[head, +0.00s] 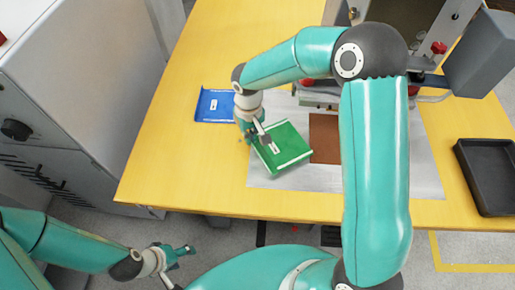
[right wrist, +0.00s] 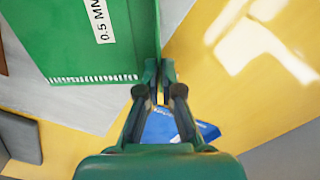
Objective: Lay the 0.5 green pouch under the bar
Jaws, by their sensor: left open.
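The green pouch (head: 288,139) has a white label and pale seams at its ends. The right wrist view shows it close up (right wrist: 60,40), with its label reading "0.5 MM". My right gripper (head: 256,138) is shut on the pouch's left edge in the head view; its fingertips (right wrist: 160,72) meet at that edge in the wrist view. The pouch appears raised over the grey metal plate (head: 265,181), left of the brown strip (head: 323,138). The bar of the machine (head: 320,98) is partly hidden behind my right arm. My left gripper (head: 183,256) is open and empty, below the table's front edge.
A blue pouch (head: 213,106) lies on the yellow table (head: 170,165) to the left; it also shows in the right wrist view (right wrist: 160,127). A black tray (head: 462,150) stands at the right. A grey cabinet (head: 80,100) is left of the table.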

